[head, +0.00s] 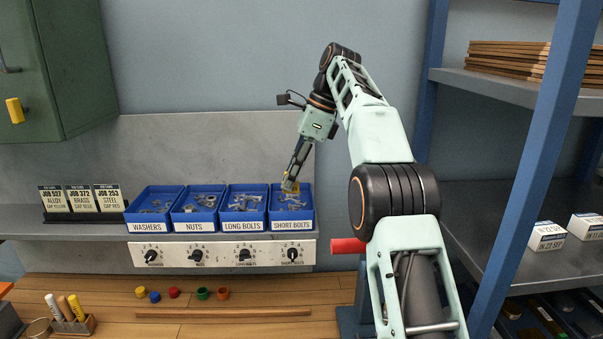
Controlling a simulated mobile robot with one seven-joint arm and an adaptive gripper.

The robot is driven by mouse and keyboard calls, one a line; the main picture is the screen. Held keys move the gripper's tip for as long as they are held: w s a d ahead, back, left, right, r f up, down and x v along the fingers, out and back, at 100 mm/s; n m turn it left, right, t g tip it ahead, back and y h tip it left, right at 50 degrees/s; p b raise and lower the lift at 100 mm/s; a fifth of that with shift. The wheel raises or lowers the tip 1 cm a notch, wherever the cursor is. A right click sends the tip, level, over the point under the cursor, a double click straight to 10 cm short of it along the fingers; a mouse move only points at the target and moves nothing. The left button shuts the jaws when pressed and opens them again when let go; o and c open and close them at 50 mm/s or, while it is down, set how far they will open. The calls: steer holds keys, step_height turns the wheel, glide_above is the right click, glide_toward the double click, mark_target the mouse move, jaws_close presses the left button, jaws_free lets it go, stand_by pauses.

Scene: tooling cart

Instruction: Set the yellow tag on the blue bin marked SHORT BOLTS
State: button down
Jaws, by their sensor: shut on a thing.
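The blue bin marked SHORT BOLTS (293,225) is the rightmost bin on the grey shelf and holds several grey bolts. My gripper (290,181) reaches down over the back part of this bin, fingers pointing downward.
Bins marked LONG BOLTS (243,226), NUTS (194,227) and WASHERS (152,228) stand left of it in a row. Below are several dial knobs (292,254). Job cards (80,198) stand at the left. A blue-post rack (530,150) rises at the right.

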steer(key=shift+w+d, duration=0.15)
steer(key=shift+f, duration=2.15)
steer(key=shift+f, duration=1.1)
stand_by(0.8)
steer(key=c, duration=1.4)
jaws_free()
steer(key=shift+c, duration=0.2)
steer(key=shift+r, duration=3.45)
